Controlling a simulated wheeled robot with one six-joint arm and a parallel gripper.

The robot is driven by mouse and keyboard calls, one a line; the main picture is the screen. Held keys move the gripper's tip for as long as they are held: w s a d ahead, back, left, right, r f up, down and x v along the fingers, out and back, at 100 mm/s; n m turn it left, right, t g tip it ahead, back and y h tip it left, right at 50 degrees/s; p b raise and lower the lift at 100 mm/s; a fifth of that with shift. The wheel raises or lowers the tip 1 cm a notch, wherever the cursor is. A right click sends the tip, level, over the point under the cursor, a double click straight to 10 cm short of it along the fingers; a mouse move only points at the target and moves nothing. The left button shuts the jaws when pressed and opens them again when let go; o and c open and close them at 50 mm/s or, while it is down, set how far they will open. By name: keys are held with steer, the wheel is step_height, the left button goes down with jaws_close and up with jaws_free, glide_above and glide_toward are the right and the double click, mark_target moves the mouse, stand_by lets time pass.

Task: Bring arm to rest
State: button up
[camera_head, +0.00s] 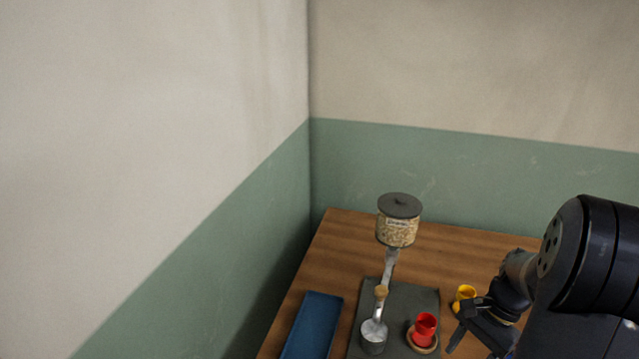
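My arm comes in from the right edge, bent, with my gripper (459,327) low over the right part of the wooden table. Its two dark fingers look spread apart, with nothing visible between them. A yellow cup (465,292) stands just behind the upper finger, which partly overlaps it in this view. A red cup (425,326) stands on a round wooden coaster (424,348) to the left of my gripper, apart from it.
A dispenser with a grain-filled jar (397,231) stands on a dark mat (412,293), above a small metal cup (373,341). A blue tray or mat (313,325) lies at the left. The wooden table (345,240) meets walls behind and left; its back right is clear.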

steer(key=x, duration=0.9)
steer(key=shift+s+a, duration=0.1)
steer(key=shift+s, duration=0.05)
steer(key=shift+a+f+m, duration=0.1)
steer(key=shift+f+m, duration=0.25)
steer(key=shift+m, duration=0.05)
steer(key=m+t, duration=0.1)
steer(key=m, duration=0.2)
steer(key=shift+s+y+p, duration=0.2)
steer(key=shift+y+p, duration=0.1)
steer(key=shift+p, duration=0.1)
steer(key=m+t, duration=0.1)
steer(key=m, duration=0.2)
steer(key=m+t, duration=0.1)
steer(key=m, duration=0.2)
steer(key=shift+s+t, duration=0.15)
steer(key=shift+t, duration=0.15)
steer(key=d+r+m+t, duration=0.1)
steer(key=d+r, duration=0.2)
steer(key=r, duration=0.6)
steer(key=shift+s+y+b, duration=0.3)
steer(key=shift+s+y, duration=0.1)
steer(key=shift+s, duration=0.05)
steer(key=shift+d+r, duration=0.1)
steer(key=shift+r, duration=0.1)
